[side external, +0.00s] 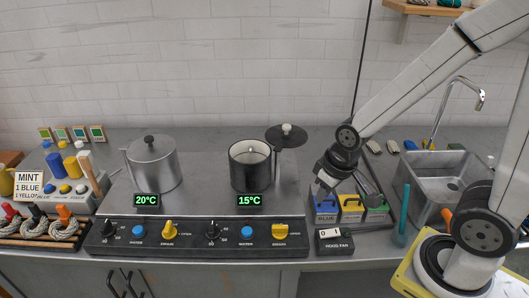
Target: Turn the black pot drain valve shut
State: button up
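The black pot (237,172) stands on the right part of the stove, with its inside showing and a 15°C display in front. Its dark lid (290,138) is off to the upper right of the pot. The yellow drain valve knob (280,231) is on the front panel below the black pot, at the panel's right end. Its exact turn is too small to tell. My gripper (322,188) is right of the black pot, above the blue-marked bin, and apart from the knob. Its fingers are too dark and small to tell open from shut.
A steel pot (153,165) with a 20°C display stands left, with another yellow knob (169,229) below it. Blue buttons and black dials share the panel (200,251). Right are coloured bins (351,213), a hood fan switch (334,241) and a sink (438,185).

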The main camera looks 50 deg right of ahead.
jog(key=o, duration=0.7)
jog(key=shift+w, duration=0.25)
jog(key=shift+o, duration=1.3)
jog(key=shift+w+f+m, duration=0.15)
jog(key=shift+w+m, duration=0.15)
jog(key=shift+m, duration=0.1)
jog(key=m+g+y, duration=0.3)
jog(key=m+g, duration=0.2)
jog(key=m, duration=0.2)
send_near(280, 226)
jog(key=shift+w+f+m+g, duration=0.2)
jog(key=shift+f+m+g, duration=0.2)
jog(key=shift+f+m, duration=0.3)
jog(key=shift+a+f, duration=0.1)
jog(key=shift+x, duration=3.8)
jog(key=c, duration=1.3)
